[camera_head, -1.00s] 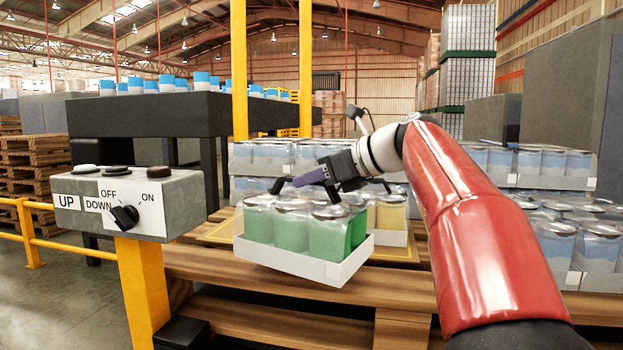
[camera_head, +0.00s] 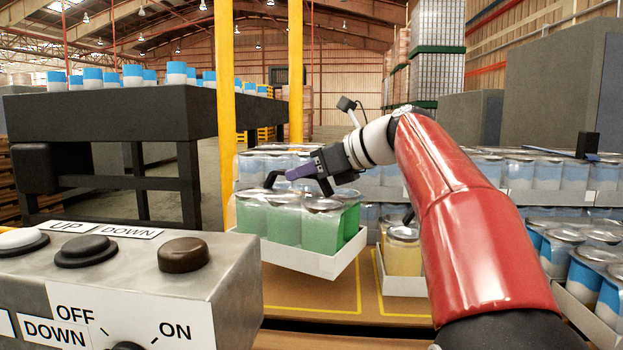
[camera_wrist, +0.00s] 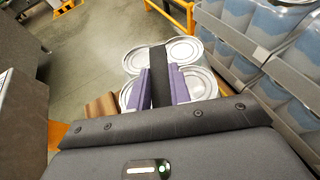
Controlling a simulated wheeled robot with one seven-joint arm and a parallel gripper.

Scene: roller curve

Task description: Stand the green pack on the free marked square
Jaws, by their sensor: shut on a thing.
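The green pack (camera_head: 300,221), several green cans with silver lids in a white tray, hangs slightly tilted in the head view. My gripper (camera_head: 305,172) is shut on its black handle; in the wrist view my purple fingers (camera_wrist: 160,88) lie on either side of the handle, over the silver lids. The pack appears raised above a brown board. A yellow-outlined marked square (camera_head: 315,293) shows bare below it; its far part is hidden by the pack. A yellow pack (camera_head: 402,257) stands to the right, partly behind my arm.
Blue packs (camera_head: 250,165) stand stacked behind the green pack, close to it, and more (camera_head: 587,262) stand at right. A grey control box (camera_head: 125,295) fills the lower left. Yellow posts (camera_head: 225,110) rise behind it.

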